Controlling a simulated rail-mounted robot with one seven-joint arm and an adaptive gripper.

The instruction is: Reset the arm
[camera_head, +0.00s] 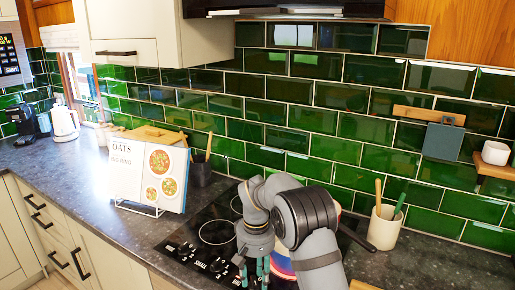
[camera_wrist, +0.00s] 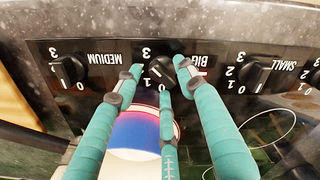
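My gripper (camera_head: 254,268) hangs at the front of the black cooktop (camera_head: 190,235) at the end of my grey arm. In the wrist view its three teal fingers (camera_wrist: 160,82) are spread apart with nothing held between them. The tips are around the black knob marked BIG (camera_wrist: 158,70); whether they touch it I cannot tell. The MEDIUM knob (camera_wrist: 70,68) is to the left and the SMALL knob (camera_wrist: 258,74) to the right, both apart from the fingers. My arm hides part of the cooktop in the head view.
A round item with blue, red and white bands (camera_wrist: 137,130) is behind the fingers. A cookbook on a stand (camera_head: 150,175) is left of the cooktop, and a utensil pot (camera_head: 384,228) is right of it. A white kettle (camera_head: 64,121) stands far left. The left counter front is clear.

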